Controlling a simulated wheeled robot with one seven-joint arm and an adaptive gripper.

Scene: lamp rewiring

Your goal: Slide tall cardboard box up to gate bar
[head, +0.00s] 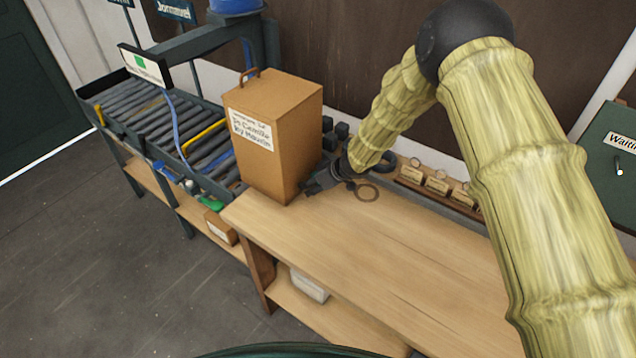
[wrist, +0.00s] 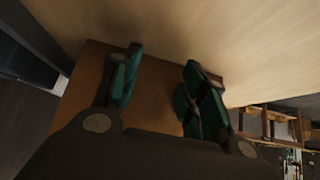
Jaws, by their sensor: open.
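The tall cardboard box (head: 272,138) stands upright at the left end of the wooden bench, beside the roller conveyor. It carries a white label on its front and a small handle on top. My gripper (head: 312,186) is low at the box's right side, close to its lower edge; I cannot tell whether it touches. In the wrist view my gripper (wrist: 160,85) has its two green-padded fingers spread apart, with the brown box face (wrist: 88,70) behind them. A yellow bar (head: 203,136) crosses the conveyor left of the box; it may be the gate bar.
The roller conveyor (head: 140,112) runs away to the left, with a blue cable over it. Small tagged blocks (head: 436,186) stand in a row along the bench's back. A dark ring (head: 367,193) lies near my gripper. The bench top (head: 370,245) is clear in front.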

